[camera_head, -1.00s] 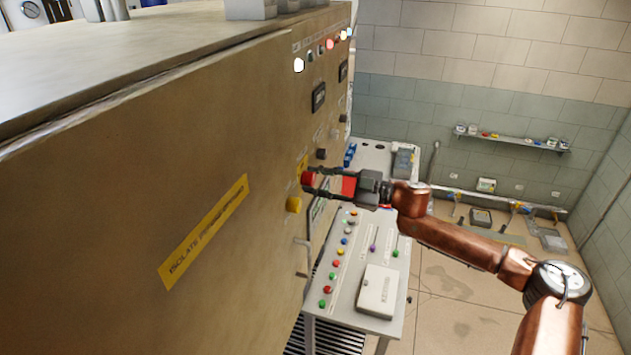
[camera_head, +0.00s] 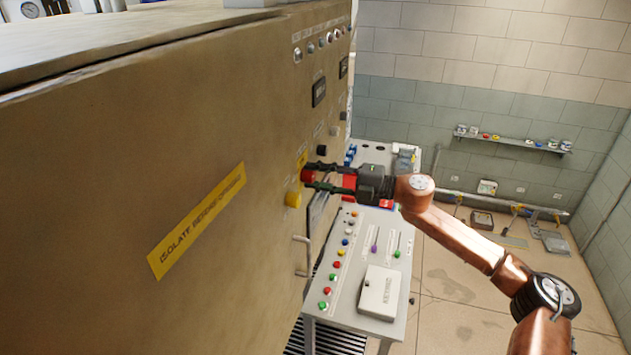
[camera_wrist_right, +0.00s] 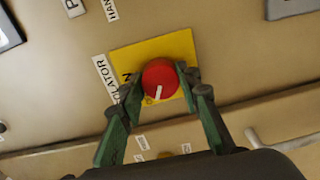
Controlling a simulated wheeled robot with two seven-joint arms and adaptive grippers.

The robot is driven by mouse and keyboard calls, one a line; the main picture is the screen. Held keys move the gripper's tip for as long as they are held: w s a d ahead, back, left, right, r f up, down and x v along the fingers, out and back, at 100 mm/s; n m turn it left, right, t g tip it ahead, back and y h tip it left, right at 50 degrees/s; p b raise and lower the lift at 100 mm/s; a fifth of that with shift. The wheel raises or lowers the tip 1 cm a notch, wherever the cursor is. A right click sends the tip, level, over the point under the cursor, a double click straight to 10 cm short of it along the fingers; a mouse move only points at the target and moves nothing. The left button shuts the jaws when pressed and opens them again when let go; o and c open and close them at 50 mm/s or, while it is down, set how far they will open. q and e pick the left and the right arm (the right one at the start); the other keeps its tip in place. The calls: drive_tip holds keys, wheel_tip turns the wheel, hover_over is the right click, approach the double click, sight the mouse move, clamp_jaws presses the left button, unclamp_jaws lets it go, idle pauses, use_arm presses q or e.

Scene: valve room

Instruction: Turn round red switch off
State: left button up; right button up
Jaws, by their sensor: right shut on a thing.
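In the right wrist view the red knob (camera_wrist_right: 160,78) sits on a yellow plate with a white pointer mark running down and slightly left. My right gripper (camera_head: 312,178) reaches in from the right and is shut on the knob. In the wrist view its green fingers (camera_wrist_right: 160,84) press on the knob's left and right sides. My left gripper is in neither view.
The tan cabinet (camera_head: 120,150) carries a yellow label (camera_head: 197,221), a row of lamps and a handle (camera_head: 302,255). A control desk (camera_head: 345,300) with coloured buttons stands below the arm. Open floor (camera_head: 455,300) lies to the right.

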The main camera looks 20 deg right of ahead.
drive_tip(key=n+b, duration=0.3)
drive_tip(key=n, duration=0.2)
drive_tip(key=shift+f, duration=0.1)
drive_tip(key=shift+n, duration=0.3)
idle(0.4)
drive_tip(key=o, duration=1.2)
drive_tip(key=shift+c, duration=0.2)
drive_tip(key=shift+d, duration=0.2)
drive_tip(key=v, duration=1.1)
drive_tip(key=shift+s+d, duration=0.15)
drive_tip(key=shift+s, duration=0.25)
